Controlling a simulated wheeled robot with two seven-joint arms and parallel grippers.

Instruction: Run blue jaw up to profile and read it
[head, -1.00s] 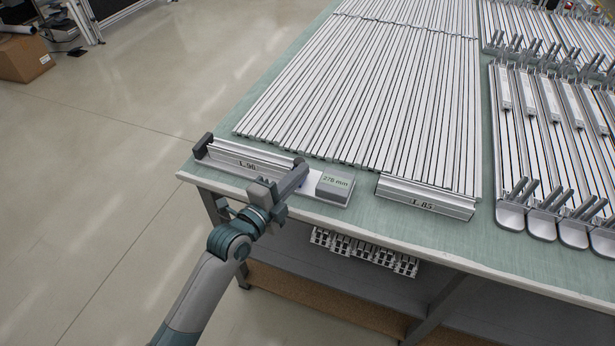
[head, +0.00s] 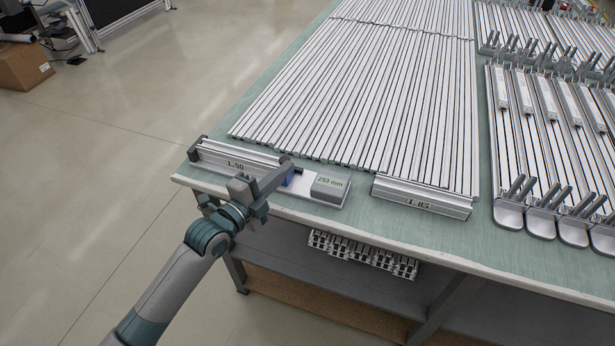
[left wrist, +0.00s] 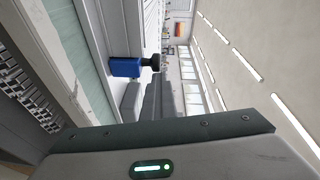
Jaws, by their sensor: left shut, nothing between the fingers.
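The measuring gauge lies at the near left table edge, its dark end stop (head: 193,148) at the left. A short aluminium profile (head: 230,157) lies along it, with a black label that I cannot read surely. The blue jaw (head: 292,179) shows just right of my fingers; in the left wrist view it is a blue block (left wrist: 124,68) with a black knob (left wrist: 150,62). My gripper hides whether jaw and profile touch. The grey display (head: 331,186) reads 253 mm. My left gripper (head: 279,173) is shut and empty, beside the jaw. My right gripper is out of view.
Another profile (head: 422,196), labelled L.85, lies right of the display. Many long profiles (head: 370,95) cover the green table (head: 330,210) behind. Several grey brackets (head: 545,215) stand at the right. Bare floor (head: 120,130) lies at the left.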

